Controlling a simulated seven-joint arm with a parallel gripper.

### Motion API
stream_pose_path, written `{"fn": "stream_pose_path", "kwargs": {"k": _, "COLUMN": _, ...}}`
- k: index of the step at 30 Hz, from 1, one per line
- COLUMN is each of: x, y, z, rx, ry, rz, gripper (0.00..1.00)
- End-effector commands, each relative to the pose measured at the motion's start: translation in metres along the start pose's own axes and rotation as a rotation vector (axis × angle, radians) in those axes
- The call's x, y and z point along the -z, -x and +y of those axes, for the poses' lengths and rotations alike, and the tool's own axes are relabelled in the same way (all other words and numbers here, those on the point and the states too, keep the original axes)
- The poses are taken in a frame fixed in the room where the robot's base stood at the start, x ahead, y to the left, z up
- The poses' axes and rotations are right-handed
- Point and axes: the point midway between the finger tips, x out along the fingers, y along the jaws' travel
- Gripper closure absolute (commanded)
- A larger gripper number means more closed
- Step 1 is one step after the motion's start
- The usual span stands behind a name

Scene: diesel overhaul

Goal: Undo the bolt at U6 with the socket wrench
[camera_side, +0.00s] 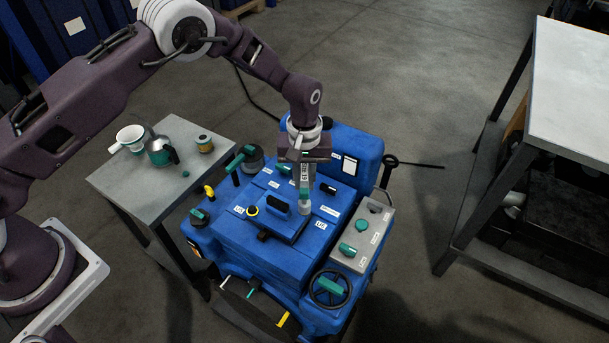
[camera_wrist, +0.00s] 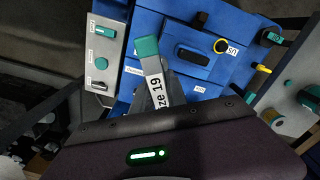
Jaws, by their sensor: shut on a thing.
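My gripper (camera_side: 304,165) is shut on the socket wrench (camera_side: 304,188), which hangs below it over the blue engine (camera_side: 265,255). The wrench has a green part and a label ending in "ze 19" in the wrist view (camera_wrist: 156,85). Its grey lower end (camera_side: 305,208) is over the right part of the engine's top, beside a raised block with a black handle (camera_side: 278,206). I cannot tell whether it touches the surface. The bolt at U6 is not clearly visible, and the small white labels are hard to read.
A grey control panel (camera_side: 350,253) with green knobs is to the right, and a handwheel (camera_side: 329,289) in front of it. A black knob with a yellow ring (camera_side: 252,211) is left of the handle. A side table (camera_side: 150,205) holds a mug, a kettle and a tin.

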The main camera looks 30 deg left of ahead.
Motion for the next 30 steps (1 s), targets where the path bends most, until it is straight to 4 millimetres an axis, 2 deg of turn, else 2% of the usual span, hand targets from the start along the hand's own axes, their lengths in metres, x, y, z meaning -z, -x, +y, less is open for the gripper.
{"fn": "stream_pose_path", "kwargs": {"k": 2, "x": -0.0003, "y": 0.0007, "z": 0.0004, "rx": 0.000, "ry": 0.116, "rz": 0.002, "gripper": 1.00}}
{"fn": "stream_pose_path", "kwargs": {"k": 15, "x": 0.0000, "y": 0.0027, "z": 0.0009, "rx": -0.010, "ry": 1.595, "rz": 0.005, "gripper": 1.00}}
{"fn": "stream_pose_path", "kwargs": {"k": 20, "x": 0.0008, "y": 0.0030, "z": 0.0009, "rx": -0.011, "ry": 1.585, "rz": 0.002, "gripper": 1.00}}
{"fn": "stream_pose_path", "kwargs": {"k": 21, "x": 0.0008, "y": 0.0030, "z": 0.0009, "rx": -0.010, "ry": 1.584, "rz": 0.002, "gripper": 0.88}}
{"fn": "stream_pose_path", "kwargs": {"k": 23, "x": 0.0008, "y": 0.0030, "z": 0.0009, "rx": -0.010, "ry": 1.583, "rz": 0.002, "gripper": 1.00}}
{"fn": "stream_pose_path", "kwargs": {"k": 30, "x": 0.0007, "y": 0.0029, "z": 0.0008, "rx": -0.010, "ry": 1.581, "rz": 0.002, "gripper": 1.00}}
